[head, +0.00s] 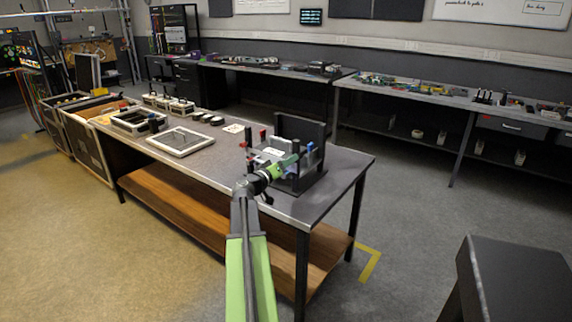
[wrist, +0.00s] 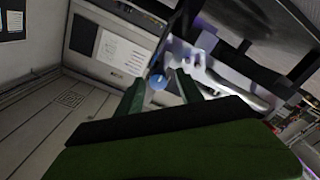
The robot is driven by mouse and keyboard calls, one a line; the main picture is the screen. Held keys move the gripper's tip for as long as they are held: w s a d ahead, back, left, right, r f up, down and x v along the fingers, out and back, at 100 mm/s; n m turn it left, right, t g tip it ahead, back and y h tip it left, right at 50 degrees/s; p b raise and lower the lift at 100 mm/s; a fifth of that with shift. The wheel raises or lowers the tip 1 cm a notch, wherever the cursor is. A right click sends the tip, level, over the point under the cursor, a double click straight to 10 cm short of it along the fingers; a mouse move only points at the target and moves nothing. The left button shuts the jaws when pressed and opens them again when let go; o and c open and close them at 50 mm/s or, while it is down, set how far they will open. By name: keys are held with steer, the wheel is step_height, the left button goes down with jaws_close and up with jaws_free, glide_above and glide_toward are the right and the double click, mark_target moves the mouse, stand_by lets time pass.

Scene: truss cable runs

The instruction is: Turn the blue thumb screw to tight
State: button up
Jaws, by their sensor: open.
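The blue thumb screw (wrist: 158,82) shows in the wrist view as a round blue knob with a small pale mark. My gripper (wrist: 161,90) is open, with one green finger to the left of the knob and one to the right. I cannot tell whether either finger touches it. In the head view my green gripper (head: 289,161) reaches over the near right part of the bench to a fixture with a black back panel (head: 301,133). A blue part (head: 309,149) shows just right of the gripper; I cannot tell whether it is the screw.
Red knobs (head: 262,136) stand on the fixture's left side. A pale framed panel (head: 181,140) and several small boxes lie farther left on the metal bench (head: 225,165). A dark block (head: 515,275) stands at the lower right. The floor between is clear.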

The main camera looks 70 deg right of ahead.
steer(key=v, duration=1.7)
steer(key=shift+a, duration=0.25)
